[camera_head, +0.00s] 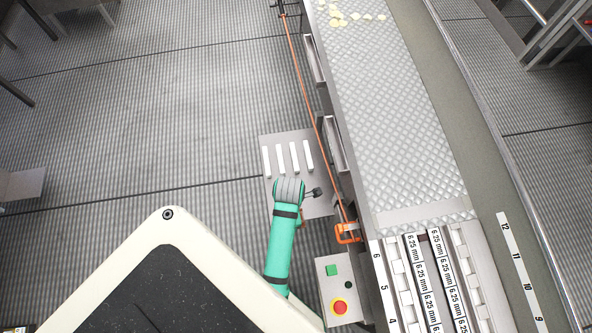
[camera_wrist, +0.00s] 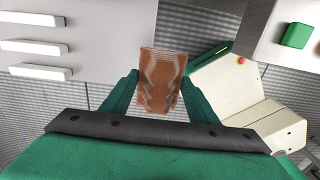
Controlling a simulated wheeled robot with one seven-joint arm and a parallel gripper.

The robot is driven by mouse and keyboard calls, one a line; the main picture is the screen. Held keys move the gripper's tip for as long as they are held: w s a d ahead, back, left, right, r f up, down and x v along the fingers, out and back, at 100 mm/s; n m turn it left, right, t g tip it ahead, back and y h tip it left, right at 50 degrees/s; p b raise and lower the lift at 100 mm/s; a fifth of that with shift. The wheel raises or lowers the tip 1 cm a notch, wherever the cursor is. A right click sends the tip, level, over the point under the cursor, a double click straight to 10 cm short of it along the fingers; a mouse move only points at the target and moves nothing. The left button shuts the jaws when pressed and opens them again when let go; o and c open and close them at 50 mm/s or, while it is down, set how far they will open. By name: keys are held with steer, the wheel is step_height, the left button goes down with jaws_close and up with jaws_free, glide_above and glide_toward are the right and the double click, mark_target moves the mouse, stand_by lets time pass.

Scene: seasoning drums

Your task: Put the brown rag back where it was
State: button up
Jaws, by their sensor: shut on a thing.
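The brown rag (camera_wrist: 162,72) shows in the wrist view as a small wrinkled, folded cloth with paler streaks. My gripper (camera_wrist: 160,92) is shut on it, with one green finger on each side. In the head view my green arm reaches over the grey panel beside the conveyor. The jaws are mostly hidden there under my wrist, so I cannot make out the rag clearly.
The grey panel (camera_head: 268,150) carries several white bars (camera_head: 294,156). An orange cord (camera_head: 300,75) runs along the conveyor (camera_head: 388,110) to an orange clamp (camera_head: 348,233). A control box (camera_head: 333,266) with green and red buttons stands close by. The left floor is mostly clear.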

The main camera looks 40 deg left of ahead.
steer(key=w+a+f, duration=0.1)
steer(key=w+f, duration=0.1)
steer(key=w+a+f, duration=0.1)
steer(key=w+f, duration=0.1)
steer(key=w+a+f, duration=0.1)
steer(key=w+f, duration=0.2)
steer(key=shift+a+f, duration=0.1)
steer(key=shift+a, duration=0.2)
steer(key=shift+f, duration=1.6)
steer(key=shift+f, duration=0.1)
steer(key=o, duration=1)
steer(key=shift+w, duration=0.1)
steer(key=shift+a, duration=0.1)
step_height(320, 180, up, 12)
steer(key=shift+r, duration=0.15)
